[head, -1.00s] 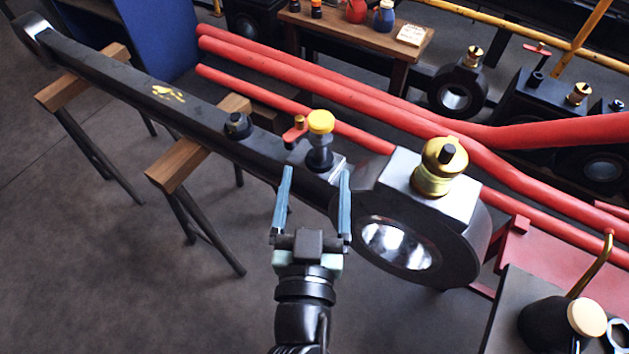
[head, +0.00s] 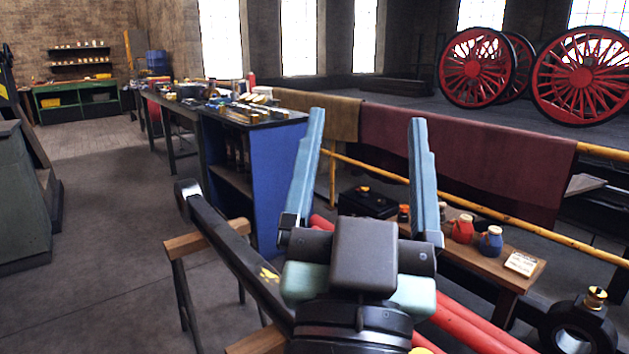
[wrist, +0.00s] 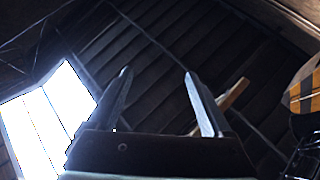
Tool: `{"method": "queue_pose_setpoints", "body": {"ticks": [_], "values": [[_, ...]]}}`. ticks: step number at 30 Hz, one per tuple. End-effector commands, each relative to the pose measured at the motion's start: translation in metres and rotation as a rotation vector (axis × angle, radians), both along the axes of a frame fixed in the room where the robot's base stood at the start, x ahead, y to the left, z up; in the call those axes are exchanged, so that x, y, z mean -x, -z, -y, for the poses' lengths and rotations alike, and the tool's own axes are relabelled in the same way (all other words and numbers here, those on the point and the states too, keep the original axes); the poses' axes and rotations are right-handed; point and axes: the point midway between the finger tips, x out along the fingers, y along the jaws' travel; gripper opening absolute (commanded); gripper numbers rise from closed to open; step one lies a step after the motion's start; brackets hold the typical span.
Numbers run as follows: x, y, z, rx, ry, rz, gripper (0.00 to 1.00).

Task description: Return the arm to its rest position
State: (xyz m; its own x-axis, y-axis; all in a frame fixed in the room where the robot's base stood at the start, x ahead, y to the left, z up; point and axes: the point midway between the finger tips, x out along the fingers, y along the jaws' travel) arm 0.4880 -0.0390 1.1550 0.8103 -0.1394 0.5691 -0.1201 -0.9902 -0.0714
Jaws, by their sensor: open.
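My gripper (head: 366,165) is raised in the middle of the head view, its two blue fingers pointing up and spread wide apart. Nothing is between them. In the wrist view, the open fingers (wrist: 158,100) point toward the dark plank ceiling. The dark connecting rod (head: 240,262) lies on wooden trestles below and to the left of my gripper.
A long workbench (head: 255,116) with a blue end panel stands behind, left of the fingers. A yellow rail (head: 600,152) with draped cloths runs at right. A low wooden bench (head: 500,262) holds small jars. Red pipes (head: 470,330) lie below.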

Motion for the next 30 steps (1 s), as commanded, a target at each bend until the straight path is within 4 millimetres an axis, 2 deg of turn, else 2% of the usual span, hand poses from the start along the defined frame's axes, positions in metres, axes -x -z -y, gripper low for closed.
{"method": "queue_pose_setpoints", "body": {"ticks": [1, 7, 9, 17, 30], "values": [[0.01, -0.026, -0.009, 0.015, -0.028, 0.054, 0.84], [0.051, -0.098, -0.039, 0.084, -0.115, 0.211, 0.84], [0.049, -0.119, -0.039, 0.088, -0.113, 0.205, 0.84], [0.048, -0.179, -0.039, 0.085, -0.113, 0.202, 0.84], [0.048, -0.317, -0.039, 0.085, -0.114, 0.2, 0.84]]}}
